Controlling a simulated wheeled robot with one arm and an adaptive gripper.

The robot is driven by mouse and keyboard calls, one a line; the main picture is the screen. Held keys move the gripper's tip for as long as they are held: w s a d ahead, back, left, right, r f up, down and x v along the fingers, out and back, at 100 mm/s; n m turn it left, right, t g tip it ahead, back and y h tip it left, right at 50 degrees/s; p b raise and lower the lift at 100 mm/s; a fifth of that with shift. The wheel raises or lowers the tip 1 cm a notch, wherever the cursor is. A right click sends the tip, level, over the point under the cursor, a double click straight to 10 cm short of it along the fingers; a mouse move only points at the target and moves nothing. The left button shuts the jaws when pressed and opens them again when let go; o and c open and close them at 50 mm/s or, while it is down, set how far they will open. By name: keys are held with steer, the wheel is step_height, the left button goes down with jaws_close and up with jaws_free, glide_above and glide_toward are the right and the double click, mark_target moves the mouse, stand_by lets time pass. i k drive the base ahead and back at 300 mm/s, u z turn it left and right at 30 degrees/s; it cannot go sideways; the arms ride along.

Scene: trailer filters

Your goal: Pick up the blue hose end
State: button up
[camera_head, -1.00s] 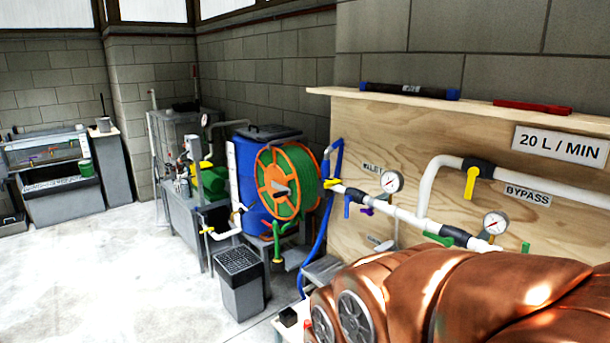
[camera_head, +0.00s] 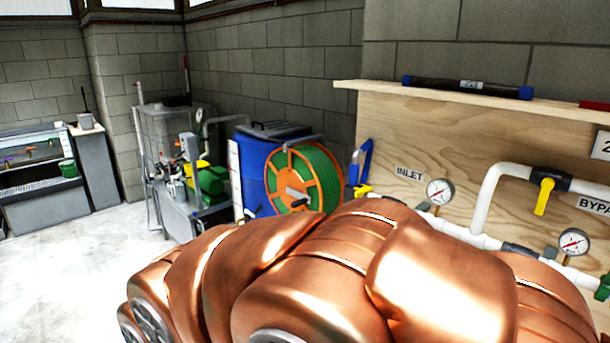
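The blue hose (camera_head: 362,160) shows only as a short upper loop at the left edge of the plywood panel, beside the yellow fitting (camera_head: 362,190) near the INLET label. The rest of the hose and its lower end are hidden behind my copper-coloured arm, which fills the lower middle and right of the view. My gripper is not in view, so I cannot see whether it is open or shut.
The plywood panel (camera_head: 400,130) carries white pipes, gauges and a yellow-handled valve (camera_head: 544,196). A green hose reel (camera_head: 304,178) stands before a blue barrel (camera_head: 252,172). A shelf (camera_head: 375,87) holds a dark tube (camera_head: 468,87). Open floor (camera_head: 60,270) lies left.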

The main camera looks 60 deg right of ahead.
mark_target(353, 170)
steer(key=z, duration=0.4)
steer(key=i, duration=0.95)
steer(key=z, duration=0.75)
